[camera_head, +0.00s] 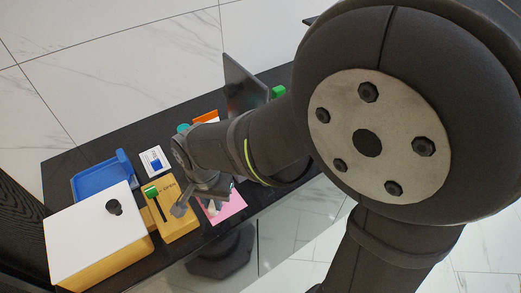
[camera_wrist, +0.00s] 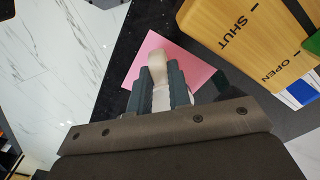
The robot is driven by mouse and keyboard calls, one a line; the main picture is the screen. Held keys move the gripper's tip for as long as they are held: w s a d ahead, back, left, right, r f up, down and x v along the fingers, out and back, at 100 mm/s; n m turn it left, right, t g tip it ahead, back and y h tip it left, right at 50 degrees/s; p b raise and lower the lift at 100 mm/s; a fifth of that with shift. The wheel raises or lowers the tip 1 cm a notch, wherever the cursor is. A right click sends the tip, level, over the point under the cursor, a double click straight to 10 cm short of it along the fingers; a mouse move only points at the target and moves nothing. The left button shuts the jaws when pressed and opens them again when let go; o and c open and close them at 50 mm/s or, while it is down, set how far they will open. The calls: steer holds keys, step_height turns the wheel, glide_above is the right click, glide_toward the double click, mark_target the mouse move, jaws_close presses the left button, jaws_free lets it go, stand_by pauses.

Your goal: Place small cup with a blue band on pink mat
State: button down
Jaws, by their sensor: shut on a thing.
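The pink mat (camera_head: 233,206) lies on the black counter near its front edge; it also shows in the wrist view (camera_wrist: 201,72), below my gripper. My gripper (camera_wrist: 160,84) is shut on a small pale cup (camera_wrist: 158,63), which sits between the two fingers over the mat. No blue band can be made out on it. In the head view my gripper (camera_head: 193,199) is at the mat's left side, and the cup is mostly hidden there. I cannot tell whether the cup touches the mat.
Left of the mat stands a yellow wooden box (camera_head: 174,214) with a green handle, marked SHUT and OPEN. Beyond it are a white-topped box (camera_head: 90,238), a blue tray (camera_head: 97,178) and a white-and-blue card (camera_head: 155,161). A dark upright panel (camera_head: 243,84) stands behind my arm.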

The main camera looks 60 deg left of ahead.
mark_target(212, 204)
steer(key=shift+f, duration=0.15)
steer(key=c, duration=1.8)
jaws_free()
steer(key=shift+f, duration=0.1)
steer(key=o, duration=0.5)
steer(key=shift+c, duration=0.2)
step_height(212, 204, up, 12)
steer(key=shift+r, duration=0.2)
